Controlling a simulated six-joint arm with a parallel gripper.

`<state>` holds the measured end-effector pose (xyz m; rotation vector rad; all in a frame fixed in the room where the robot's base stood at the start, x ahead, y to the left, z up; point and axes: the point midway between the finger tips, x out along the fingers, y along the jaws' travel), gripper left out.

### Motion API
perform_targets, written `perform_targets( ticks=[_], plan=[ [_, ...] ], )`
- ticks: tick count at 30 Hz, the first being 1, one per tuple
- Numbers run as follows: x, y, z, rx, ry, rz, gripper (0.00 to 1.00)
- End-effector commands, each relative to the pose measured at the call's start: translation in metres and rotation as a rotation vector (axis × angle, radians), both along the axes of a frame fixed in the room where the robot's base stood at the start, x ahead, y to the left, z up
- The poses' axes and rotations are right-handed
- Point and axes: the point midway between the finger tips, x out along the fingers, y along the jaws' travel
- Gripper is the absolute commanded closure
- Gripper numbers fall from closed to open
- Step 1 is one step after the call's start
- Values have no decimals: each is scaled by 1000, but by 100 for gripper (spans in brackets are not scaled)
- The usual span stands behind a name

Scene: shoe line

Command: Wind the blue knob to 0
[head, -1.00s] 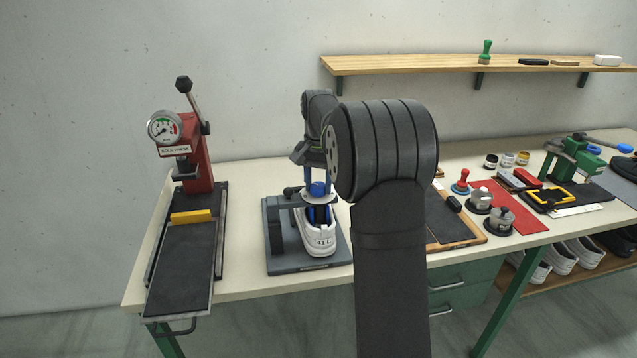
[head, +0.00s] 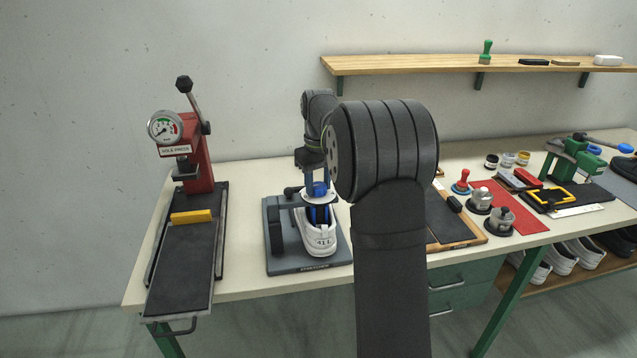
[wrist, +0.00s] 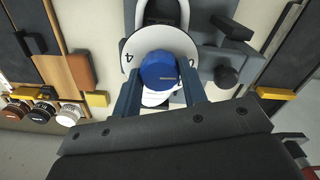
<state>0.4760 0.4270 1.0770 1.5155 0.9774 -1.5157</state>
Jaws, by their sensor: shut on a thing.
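The blue knob (wrist: 158,68) sits at the middle of a white dial disc (wrist: 185,45) in the wrist view. A short yellowish line on the knob points right. A 4 shows at the disc's left and a partly legible numeral at its right. My gripper (wrist: 160,86) is shut on the knob, one blue finger on each side. In the head view the knob (head: 320,189) is on top of the stretcher (head: 276,235), above a white shoe (head: 318,238) marked 41 L. My fingers reach down to it from above.
A red sole press (head: 196,160) with a gauge stands left of the stretcher. A wood-edged dark board (head: 450,228), a red mat (head: 515,212) with several tools and a green device (head: 570,160) lie to the right. A shelf (head: 430,66) hangs on the wall.

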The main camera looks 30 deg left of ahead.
Motion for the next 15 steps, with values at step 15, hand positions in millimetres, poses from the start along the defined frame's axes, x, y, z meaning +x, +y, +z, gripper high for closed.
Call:
perform_targets(
  ticks=[15],
  plan=[
    [0,-1,0,-2,1,105,84]
  ],
)
